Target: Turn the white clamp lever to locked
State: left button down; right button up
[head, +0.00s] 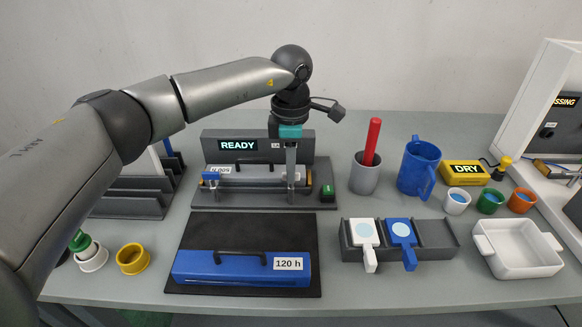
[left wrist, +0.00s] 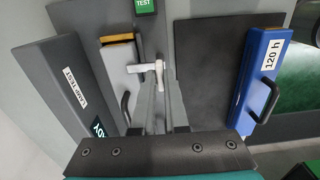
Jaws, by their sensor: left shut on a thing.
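The white clamp lever (left wrist: 146,68) shows in the left wrist view as a short white T-shaped bar beside the right-hand end of the pale lamp module (left wrist: 121,67). My left gripper (left wrist: 163,82) points down at it, with its fingers closed together on the lever. In the head view my left gripper (head: 291,180) stands upright over the right end of the test station (head: 257,203), and its fingers mostly hide the lever. The station's sign (head: 238,146) reads READY. My right gripper is in neither view.
A blue case (head: 240,268) labelled 120 h lies on a black mat (head: 300,228) in front of the station. A green button (head: 327,192) is just right of my fingers. A grey cup with a red stick (head: 364,178) and a blue mug (head: 418,168) stand farther right.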

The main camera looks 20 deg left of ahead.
pick_arm(q)
jog(key=c, duration=0.9)
grip_release()
jog(key=shift+c, duration=0.2)
notch_tip(320, 180, up, 15)
jog(key=p, duration=0.1)
jog(key=shift+r, duration=0.15)
